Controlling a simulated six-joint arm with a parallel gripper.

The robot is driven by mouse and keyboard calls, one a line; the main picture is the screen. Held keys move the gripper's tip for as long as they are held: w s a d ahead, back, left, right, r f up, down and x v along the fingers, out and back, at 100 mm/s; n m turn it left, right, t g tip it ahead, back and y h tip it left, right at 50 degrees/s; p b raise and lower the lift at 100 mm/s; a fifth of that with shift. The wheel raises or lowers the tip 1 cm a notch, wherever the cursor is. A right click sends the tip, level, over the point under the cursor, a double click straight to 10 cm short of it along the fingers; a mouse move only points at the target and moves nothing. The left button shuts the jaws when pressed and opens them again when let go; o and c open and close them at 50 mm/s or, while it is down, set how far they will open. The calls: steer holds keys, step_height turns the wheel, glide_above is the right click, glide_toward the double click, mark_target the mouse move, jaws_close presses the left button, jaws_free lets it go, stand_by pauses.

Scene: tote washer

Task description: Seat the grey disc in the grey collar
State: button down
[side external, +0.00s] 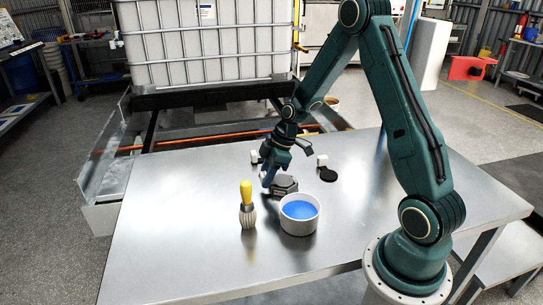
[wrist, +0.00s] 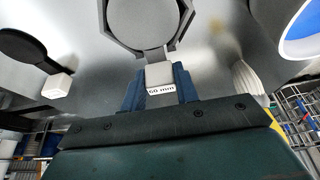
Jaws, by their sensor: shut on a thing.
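My gripper (side external: 268,182) is low over the table, with its blue fingers shut on a pale tab marked "60 mm" (wrist: 160,78) in the wrist view. The tab joins the grey disc (wrist: 140,22), which shows as a round plate at the top of that view, cut off by its edge. The dark grey, angular collar (wrist: 104,18) frames the disc there. In the side view the collar (side external: 286,188) stands on the table just right of my fingertips. The disc lies over or within the collar; I cannot tell whether it is fully down or level.
A white bowl with blue inside (side external: 299,222) stands close in front of the collar. A yellow-handled brush (side external: 247,208) stands upright at front left. A black disc with a white tab (side external: 328,174) lies behind right; another white tab (side external: 255,157) is behind my gripper. The table's left is clear.

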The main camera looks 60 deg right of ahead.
steer(key=shift+f, duration=0.2)
stand_by(0.3)
steer(key=shift+c, duration=2.1)
jaws_free()
steer(key=shift+r, duration=0.2)
steer(key=v, duration=0.8)
steer(key=shift+d+r, duration=0.15)
steer(key=shift+r, duration=0.15)
steer(key=shift+s, duration=0.1)
steer(key=shift+r, duration=0.1)
